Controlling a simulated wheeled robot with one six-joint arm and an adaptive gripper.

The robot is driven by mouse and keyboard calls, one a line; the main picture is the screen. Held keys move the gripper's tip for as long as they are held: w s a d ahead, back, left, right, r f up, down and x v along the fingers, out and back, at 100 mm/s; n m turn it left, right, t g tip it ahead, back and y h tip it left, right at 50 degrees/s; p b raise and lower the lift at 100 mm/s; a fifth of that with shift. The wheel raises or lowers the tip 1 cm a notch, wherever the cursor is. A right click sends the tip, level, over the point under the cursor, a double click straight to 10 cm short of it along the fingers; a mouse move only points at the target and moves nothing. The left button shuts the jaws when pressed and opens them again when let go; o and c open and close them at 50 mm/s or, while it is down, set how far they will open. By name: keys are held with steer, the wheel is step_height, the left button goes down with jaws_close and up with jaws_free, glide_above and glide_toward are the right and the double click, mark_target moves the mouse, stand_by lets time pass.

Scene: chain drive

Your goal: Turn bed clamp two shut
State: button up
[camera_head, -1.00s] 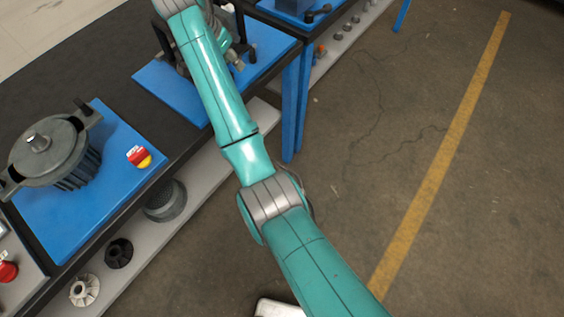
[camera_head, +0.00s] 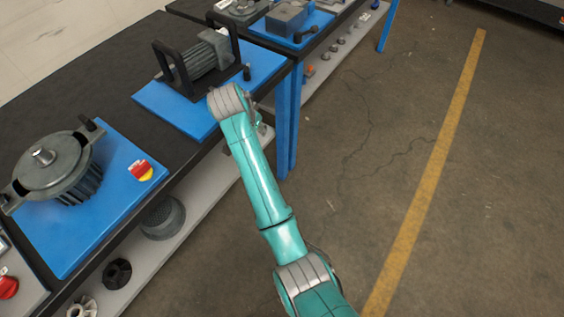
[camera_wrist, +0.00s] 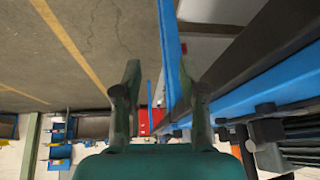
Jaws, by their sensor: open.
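A grey finned motor (camera_head: 203,62) stands in a black frame on a blue plate (camera_head: 165,105) at the middle bench. A small black lever (camera_head: 246,72) stands by the frame's right side. Another black lever (camera_head: 308,33) lies by a grey block on the far blue plate. I cannot tell which of these is bed clamp two. In the head view my arm's end covers the near right edge of the middle plate, and my gripper's fingers are hidden. In the wrist view my gripper (camera_wrist: 160,72) is open and empty, its fingers apart, with a blue post beyond them.
A round grey housing (camera_head: 55,165) stands on a nearer blue plate with a red and yellow button (camera_head: 141,170). A blue bench leg (camera_head: 287,120) is just right of my arm. A lower shelf holds loose parts. The floor right of the benches is clear.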

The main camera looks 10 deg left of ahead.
steer(key=s+d+f+n+t+y, duration=0.1)
steer(key=s+d+f, duration=0.2)
steer(key=d+f, duration=0.6)
steer(key=shift+s+f, duration=0.15)
steer(key=shift+f, duration=0.85)
